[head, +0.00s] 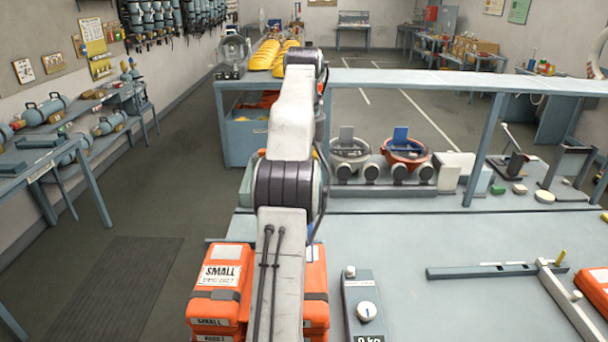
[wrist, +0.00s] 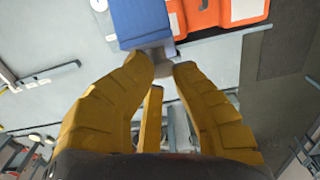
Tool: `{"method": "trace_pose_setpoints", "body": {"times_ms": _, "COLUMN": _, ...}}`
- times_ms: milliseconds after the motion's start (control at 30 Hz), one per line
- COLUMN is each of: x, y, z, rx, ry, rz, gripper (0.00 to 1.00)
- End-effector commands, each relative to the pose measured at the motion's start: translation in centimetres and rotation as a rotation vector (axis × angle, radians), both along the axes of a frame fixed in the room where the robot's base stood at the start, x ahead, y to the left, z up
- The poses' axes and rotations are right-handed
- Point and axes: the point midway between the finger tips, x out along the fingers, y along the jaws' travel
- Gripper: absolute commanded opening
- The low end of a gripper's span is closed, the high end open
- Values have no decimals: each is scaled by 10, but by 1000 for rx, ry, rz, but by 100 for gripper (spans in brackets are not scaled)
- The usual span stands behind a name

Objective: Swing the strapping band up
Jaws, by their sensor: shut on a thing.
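My gripper (wrist: 165,66) has yellow fingers closed around a grey tab (wrist: 163,50) at the end of a blue block-like piece (wrist: 138,24). The fingers hide part of the tab. I cannot tell whether this piece belongs to the strapping band. In the head view my arm hides the gripper; a thin blue sliver shows beside the arm. Orange cases (head: 222,280) marked SMALL stand on the bench, each with a dark grey band (head: 214,294) across it. Orange cases (wrist: 205,14) also show beside the blue piece in the wrist view.
A grey box with a dial (head: 366,311) stands right of the cases. A grey L-shaped rail (head: 495,270) lies farther right. Two bowls (head: 404,151) with upright flaps stand at the back under a raised shelf (head: 450,82). The bench middle is clear.

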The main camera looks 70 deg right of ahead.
Motion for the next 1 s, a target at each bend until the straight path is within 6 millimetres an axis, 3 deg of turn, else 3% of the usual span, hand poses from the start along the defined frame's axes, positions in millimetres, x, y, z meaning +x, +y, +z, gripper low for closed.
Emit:
{"method": "trace_pose_setpoints", "body": {"times_ms": 33, "x": 2, "y": -5, "z": -11, "rx": 6, "ry": 1, "rz": 1, "gripper": 0}}
{"method": "trace_pose_setpoints", "body": {"times_ms": 67, "x": 2, "y": -5, "z": -11, "rx": 6, "ry": 1, "rz": 1, "gripper": 24}}
{"method": "trace_pose_setpoints", "body": {"times_ms": 233, "x": 2, "y": -5, "z": -11, "rx": 6, "ry": 1, "rz": 1, "gripper": 39}}
{"method": "trace_pose_setpoints", "body": {"times_ms": 1000, "x": 2, "y": -3, "z": -8, "rx": 2, "ry": 1, "rz": 2, "gripper": 40}}
